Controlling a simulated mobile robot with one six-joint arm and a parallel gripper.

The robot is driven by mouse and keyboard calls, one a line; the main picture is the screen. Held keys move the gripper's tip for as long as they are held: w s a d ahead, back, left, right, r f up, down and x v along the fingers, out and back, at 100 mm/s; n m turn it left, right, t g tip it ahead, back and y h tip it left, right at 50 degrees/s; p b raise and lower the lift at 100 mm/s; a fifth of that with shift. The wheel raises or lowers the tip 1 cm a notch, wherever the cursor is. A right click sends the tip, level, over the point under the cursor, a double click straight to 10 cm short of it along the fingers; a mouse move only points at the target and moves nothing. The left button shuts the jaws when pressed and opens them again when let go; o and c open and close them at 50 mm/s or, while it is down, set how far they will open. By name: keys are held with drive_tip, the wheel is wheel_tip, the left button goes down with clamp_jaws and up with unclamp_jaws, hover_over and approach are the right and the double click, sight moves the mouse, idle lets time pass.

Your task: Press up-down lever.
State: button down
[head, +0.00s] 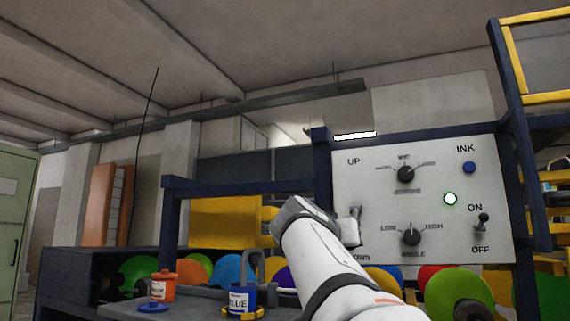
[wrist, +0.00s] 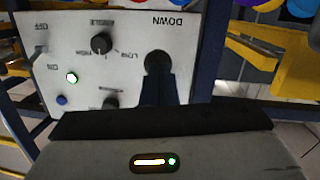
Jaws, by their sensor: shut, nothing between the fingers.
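The white control panel (head: 431,158) stands at the right of the head view, with UP printed at its upper left and DOWN mostly hidden below. My white arm covers the panel's left edge. In the wrist view the panel (wrist: 60,25) appears upside down, with DOWN at the top. A dark round shape (wrist: 157,61) lies by that word; I cannot tell whether it is the lever's knob or its slot. My gripper (wrist: 165,85) is shut, its dark fingers in front of the panel at that shape. Contact cannot be told. The lever is not clearly visible.
The panel also bears two black knobs, a blue INK button (head: 469,167), a lit round light (head: 451,198) and an ON/OFF switch (head: 482,222). Orange and blue ink bottles (head: 239,300) stand on the bench at lower left.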

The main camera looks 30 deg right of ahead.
idle(0.3)
drive_tip(key=f+v, duration=0.1)
drive_tip(key=v, duration=1.2)
drive_tip(key=shift+a+f+p, duration=0.2)
drive_tip(key=shift+a+p, duration=0.05)
drive_tip(key=shift+p, duration=0.15)
drive_tip(key=shift+w+r, duration=0.1)
